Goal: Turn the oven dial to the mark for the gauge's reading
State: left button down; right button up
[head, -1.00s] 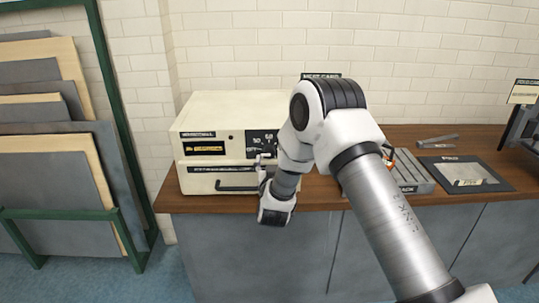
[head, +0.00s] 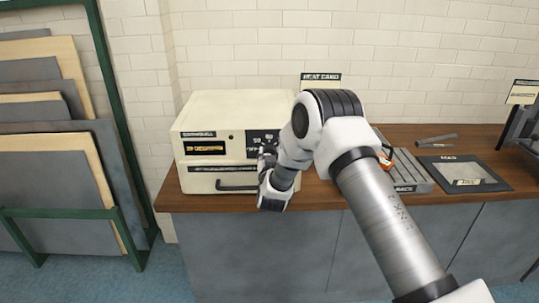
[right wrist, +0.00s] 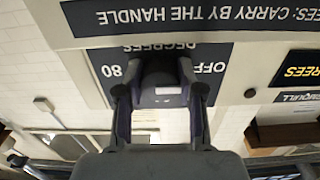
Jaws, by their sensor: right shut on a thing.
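The cream oven (head: 230,109) stands on the wooden counter, with a dark dial panel (head: 262,135) on the right of its front. My right gripper (head: 267,153) is at this panel and hides the dial in the head view. In the right wrist view, which is upside down, my right gripper (right wrist: 160,95) is shut on the dark dial (right wrist: 163,78), one finger on each side. The panel shows "OFF", "80" and "DEGREES" beside it; the dial's pointer cannot be made out. A black plate with yellow lettering (head: 205,147) is on the oven's left front; its reading is too small. My left gripper is out of view.
A dark handle (head: 236,187) is low on the oven front, close to my gripper. A "HEAT CARD" sign (head: 321,78) stands behind my arm. A grey slotted rack (head: 407,175) and a dark mat (head: 464,174) lie to the right. A panel rack (head: 60,212) is at left.

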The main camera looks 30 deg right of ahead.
jog(key=shift+f+m+b, duration=0.2)
jog(key=shift+m+b, duration=0.8)
jog(key=shift+b, duration=0.2)
jog(key=m+b, duration=1.1)
jog(key=b, duration=0.1)
jog(key=shift+f+m+b, duration=0.1)
jog(key=shift+m+b, duration=0.25)
jog(key=shift+m, duration=0.05)
jog(key=m+b, duration=1)
jog(key=b, duration=0.3)
jog(key=shift+m, duration=0.3)
jog(key=shift+r+m+b, duration=0.35)
jog(key=shift+m+b, duration=0.85)
jog(key=shift+b, duration=0.1)
jog(key=o, duration=1.1)
jog(key=shift+o, duration=0.2)
